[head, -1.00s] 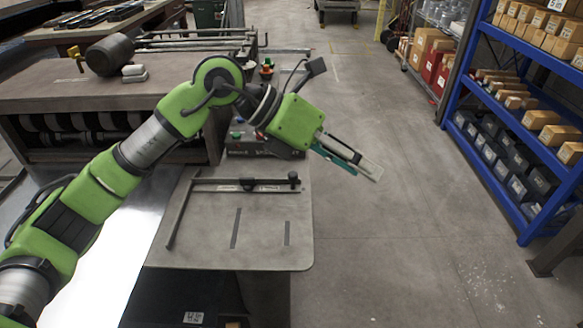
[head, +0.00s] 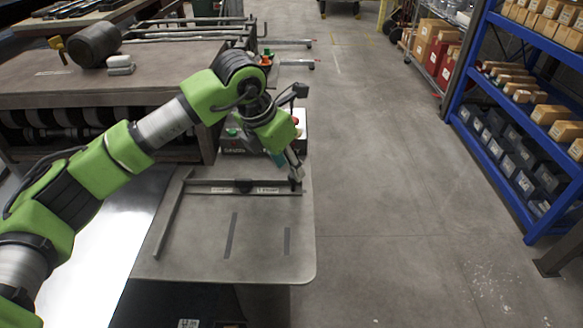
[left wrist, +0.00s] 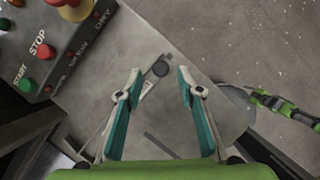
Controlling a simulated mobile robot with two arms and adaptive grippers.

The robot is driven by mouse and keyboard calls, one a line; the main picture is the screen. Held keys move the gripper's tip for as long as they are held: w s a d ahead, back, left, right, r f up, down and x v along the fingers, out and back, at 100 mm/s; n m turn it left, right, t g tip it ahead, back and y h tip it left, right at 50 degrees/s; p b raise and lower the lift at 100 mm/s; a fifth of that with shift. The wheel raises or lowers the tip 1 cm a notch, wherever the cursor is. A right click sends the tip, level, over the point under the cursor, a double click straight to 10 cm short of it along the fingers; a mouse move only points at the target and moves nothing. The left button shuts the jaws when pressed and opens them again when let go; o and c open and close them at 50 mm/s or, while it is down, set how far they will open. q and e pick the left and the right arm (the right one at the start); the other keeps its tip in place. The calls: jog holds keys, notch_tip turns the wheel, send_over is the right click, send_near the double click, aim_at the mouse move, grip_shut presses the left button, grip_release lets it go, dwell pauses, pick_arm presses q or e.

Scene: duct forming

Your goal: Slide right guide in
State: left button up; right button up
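A dark rail (head: 215,187) lies across the grey table plate (head: 265,240), with a long bar at its left end and a dark block (head: 243,186) along it. A dark round knob (head: 295,187) stands at its right end and appears to belong to the right guide. My left gripper (head: 296,172) is just above that knob, pointing down, and partly hides it. In the left wrist view my left gripper (left wrist: 159,76) is open, and the knob (left wrist: 160,68) shows between its fingertips. I cannot tell whether the fingers touch it. My right gripper is not in view.
A control box (left wrist: 45,45) with buttons, labelled START and STOP, stands close behind the rail. A bench (head: 110,78) with a dark cylinder is at the left. Blue shelves (head: 520,208) stand at the right. The floor between is clear.

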pick_arm(q)
jog(key=shift+x, duration=1.1)
jog(key=shift+w+d+f, duration=0.1)
jog(key=shift+d+f, duration=0.05)
jog(key=shift+f, duration=0.35)
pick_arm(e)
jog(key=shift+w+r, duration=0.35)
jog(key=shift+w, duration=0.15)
